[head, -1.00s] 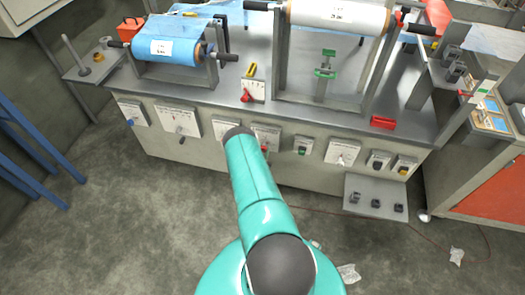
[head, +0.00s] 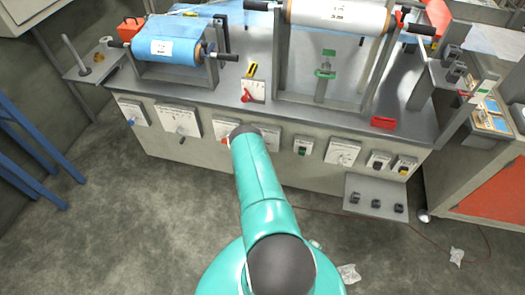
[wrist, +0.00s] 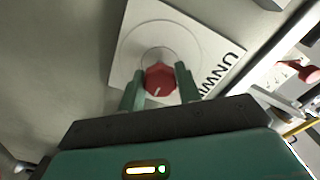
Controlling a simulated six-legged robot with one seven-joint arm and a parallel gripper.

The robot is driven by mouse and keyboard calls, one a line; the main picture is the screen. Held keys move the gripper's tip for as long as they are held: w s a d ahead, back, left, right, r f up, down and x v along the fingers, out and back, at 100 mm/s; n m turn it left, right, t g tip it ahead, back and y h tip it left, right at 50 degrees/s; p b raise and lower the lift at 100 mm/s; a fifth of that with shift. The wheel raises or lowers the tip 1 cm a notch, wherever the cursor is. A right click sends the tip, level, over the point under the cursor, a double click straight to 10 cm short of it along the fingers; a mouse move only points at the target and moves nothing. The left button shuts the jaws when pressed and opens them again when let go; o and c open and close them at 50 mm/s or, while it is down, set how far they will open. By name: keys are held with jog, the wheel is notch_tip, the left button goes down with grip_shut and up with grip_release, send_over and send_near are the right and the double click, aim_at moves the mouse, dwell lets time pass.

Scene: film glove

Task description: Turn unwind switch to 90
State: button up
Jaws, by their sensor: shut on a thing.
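The unwind switch (wrist: 159,80) is a red knob with a white pointer line, on a white plate (wrist: 135,35) with a round dial and lettering that begins "UNW". In the wrist view my gripper (wrist: 160,86) has its two green fingers on either side of the knob, closed on it. The pointer line on the knob points down and slightly left in this view. The scale marks are too small to read. In the head view my teal arm covers the gripper and most of the knob; part of its plate shows beside the arm.
The grey machine bench (head: 325,115) carries a blue film roll (head: 165,50) and a white film roll (head: 340,15). Other switch plates, such as one with a white knob (head: 342,152), line its front. A small shelf (head: 375,198) juts out low at the right. The floor before the bench is mostly clear.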

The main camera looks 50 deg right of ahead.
jog(key=shift+a, duration=0.15)
jog(key=o, duration=1)
jog(key=shift+c, duration=0.2)
jog(key=v, duration=1.3)
jog(key=shift+s+a, duration=0.2)
jog(key=shift+a, duration=0.1)
